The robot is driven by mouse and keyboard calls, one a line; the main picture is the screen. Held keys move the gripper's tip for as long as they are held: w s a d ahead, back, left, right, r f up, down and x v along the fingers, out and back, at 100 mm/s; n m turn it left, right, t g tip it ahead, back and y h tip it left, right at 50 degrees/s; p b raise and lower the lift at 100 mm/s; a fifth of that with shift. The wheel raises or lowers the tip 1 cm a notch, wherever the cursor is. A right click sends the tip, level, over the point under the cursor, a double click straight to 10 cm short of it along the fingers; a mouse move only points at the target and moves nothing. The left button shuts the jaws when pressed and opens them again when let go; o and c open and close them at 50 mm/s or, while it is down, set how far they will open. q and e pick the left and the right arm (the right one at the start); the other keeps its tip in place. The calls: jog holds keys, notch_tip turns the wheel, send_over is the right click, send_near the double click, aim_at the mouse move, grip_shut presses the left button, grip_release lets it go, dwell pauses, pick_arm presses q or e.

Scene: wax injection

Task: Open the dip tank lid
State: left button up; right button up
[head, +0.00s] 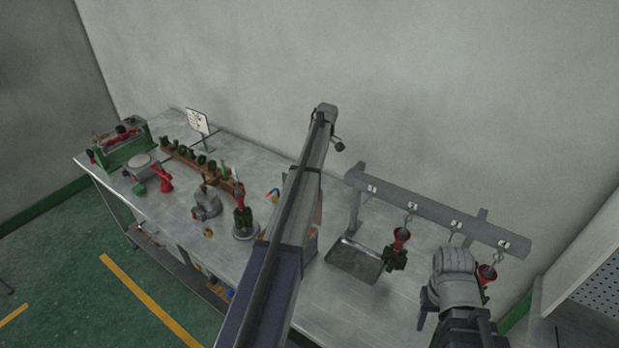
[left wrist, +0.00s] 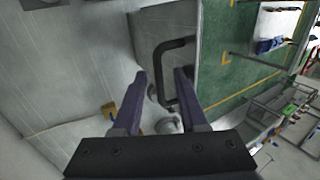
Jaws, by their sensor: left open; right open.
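In the left wrist view, a black bar handle (left wrist: 159,64) stands out from a pale grey box-like surface (left wrist: 150,22), which I take to be the dip tank or its lid. My left gripper (left wrist: 160,77) is open, with its two dark fingers on either side of part of the handle; I cannot tell whether they touch it. In the head view, a long grey and dark-blue arm-like shape covers the middle, so the tank, lid and left gripper are not clear there. My right gripper (head: 452,280) is at the lower right, beside the hanging rack.
A grey rack (head: 425,205) with hooks holds red-and-green pieces (head: 397,248). A metal tray (head: 354,262) lies below it. A wooden rack of green pieces (head: 200,165), a green machine (head: 124,145) and a sign (head: 197,121) stand on the left of the table (head: 150,215).

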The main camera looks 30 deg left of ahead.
pick_arm(q)
jog(key=p+v, duration=0.7)
jog(key=v, duration=0.1)
jog(key=shift+f, duration=0.1)
dwell(0.4)
